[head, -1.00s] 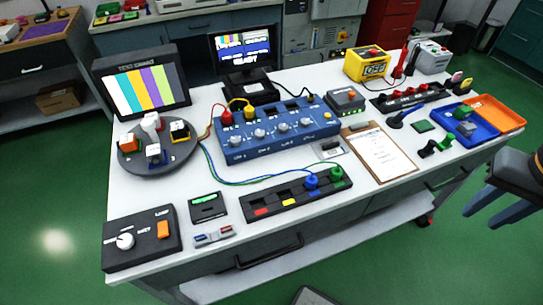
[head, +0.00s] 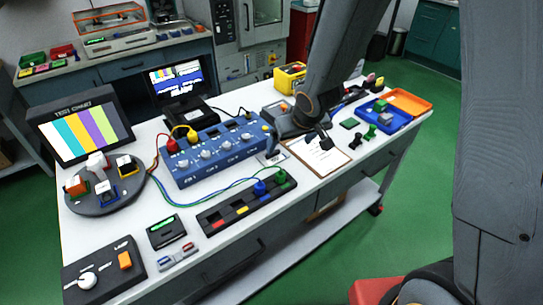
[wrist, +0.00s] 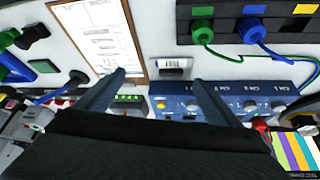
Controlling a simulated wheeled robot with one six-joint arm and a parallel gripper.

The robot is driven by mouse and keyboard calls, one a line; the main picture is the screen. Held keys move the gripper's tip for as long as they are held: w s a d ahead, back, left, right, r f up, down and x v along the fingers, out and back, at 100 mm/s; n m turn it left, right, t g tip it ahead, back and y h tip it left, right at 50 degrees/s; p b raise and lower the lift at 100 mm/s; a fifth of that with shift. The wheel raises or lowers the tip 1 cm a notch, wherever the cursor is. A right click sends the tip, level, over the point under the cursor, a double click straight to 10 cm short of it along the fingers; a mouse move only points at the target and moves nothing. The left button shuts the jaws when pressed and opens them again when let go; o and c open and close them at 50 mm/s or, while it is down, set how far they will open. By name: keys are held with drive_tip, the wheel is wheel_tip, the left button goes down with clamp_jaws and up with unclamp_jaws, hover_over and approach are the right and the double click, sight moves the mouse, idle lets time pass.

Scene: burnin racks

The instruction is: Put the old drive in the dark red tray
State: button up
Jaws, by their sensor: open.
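A small drive-like block with a pale, barcode-like label (wrist: 175,64) lies on the bench beside the clipboard in the wrist view. I cannot be sure it is the old drive. My gripper (wrist: 159,78) is open and empty, its two fingers spread either side of the block and above the bench.
A black slotted strip (head: 243,209) lies in front. A blue tray (head: 388,117) and an orange tray (head: 408,103) stand at the right. A small red tray (head: 62,52) is on the back bench.

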sight(274, 158)
drive_tip(key=shift+n+y, duration=0.3)
drive_tip(key=w+a+f, duration=0.2)
drive_tip(key=a, duration=0.1)
drive_tip(key=shift+f, duration=0.35)
drive_tip(key=shift+p+x, duration=0.35)
drive_tip(key=shift+x, duration=2.45)
drive_tip(key=shift+w+a+r, duration=0.1)
drive_tip(key=shift+a, duration=0.1)
drive_tip(key=c, duration=0.9)
